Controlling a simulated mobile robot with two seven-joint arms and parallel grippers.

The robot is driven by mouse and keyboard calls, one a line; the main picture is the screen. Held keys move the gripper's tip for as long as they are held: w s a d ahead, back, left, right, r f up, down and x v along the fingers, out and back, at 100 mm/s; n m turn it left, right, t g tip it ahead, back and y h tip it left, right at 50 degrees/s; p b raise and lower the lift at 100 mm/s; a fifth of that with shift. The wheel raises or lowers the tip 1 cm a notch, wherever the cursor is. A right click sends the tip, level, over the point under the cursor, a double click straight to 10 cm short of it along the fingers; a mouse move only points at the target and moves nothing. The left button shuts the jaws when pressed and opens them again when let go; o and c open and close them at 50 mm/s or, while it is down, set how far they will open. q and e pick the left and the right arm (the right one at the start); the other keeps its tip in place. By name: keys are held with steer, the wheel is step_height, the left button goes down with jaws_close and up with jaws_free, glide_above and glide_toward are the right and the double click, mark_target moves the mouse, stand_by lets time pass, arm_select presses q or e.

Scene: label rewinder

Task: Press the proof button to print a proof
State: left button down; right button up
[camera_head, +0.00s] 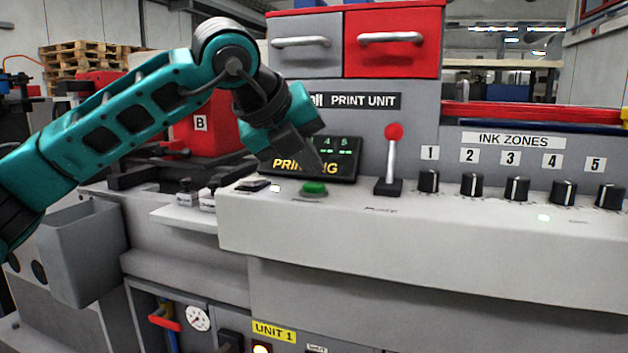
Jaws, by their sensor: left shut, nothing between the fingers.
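A green button (314,188) sits in a grey base on the console top; I cannot read a label that names it the proof button. A dark control (252,184) lies to its left, with a small lit lamp (275,188) beside it. My left gripper (318,168) is shut and empty, pointing down, its tips just above the green button in the picture. I cannot tell whether they touch it. Behind it, a dark display (340,165) shows yellow letters, partly hidden by the gripper, that seem to read "PRINTING". My right gripper is not in view.
A red-knobbed lever (393,150) stands upright right of the display. Several black ink-zone knobs (471,185) line the console's right. Red and grey drawers (393,55) are above. A grey bin (82,255) is at left. The console front (420,250) is bare.

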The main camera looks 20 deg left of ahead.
mark_target(308, 186)
arm_select(q)
steer(key=shift+r, duration=0.15)
steer(key=shift+r+p, duration=1.65)
steer(key=shift+r, duration=0.95)
steer(key=shift+f, duration=0.15)
